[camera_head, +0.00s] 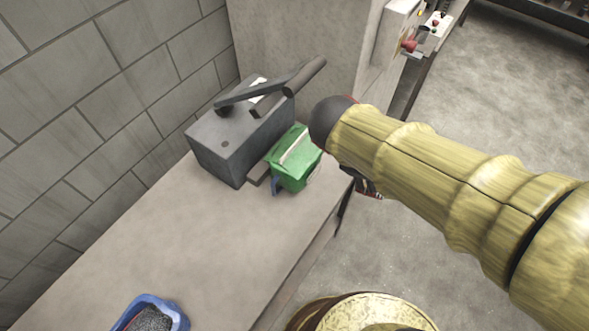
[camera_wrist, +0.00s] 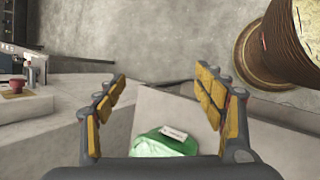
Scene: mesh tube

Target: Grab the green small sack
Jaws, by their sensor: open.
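The green small sack (camera_head: 296,160) sits on the counter (camera_head: 190,240) against the front of a dark grey metal box. In the wrist view the green sack (camera_wrist: 165,143) shows at the bottom middle with a pale strip on top, its lower part hidden by the gripper body. My gripper (camera_wrist: 167,90) is open, with its yellow-padded fingers spread on either side of the sack in that view and nothing between the tips. In the head view the gripper is mostly hidden behind my arm, to the right of the sack.
The dark grey box (camera_head: 240,135) with a long lever (camera_head: 290,85) stands beside the sack, near the brick wall (camera_head: 110,80). A blue container (camera_head: 150,313) with dark contents is at the counter's near end. A panel with a red knob (camera_head: 409,45) is at the back.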

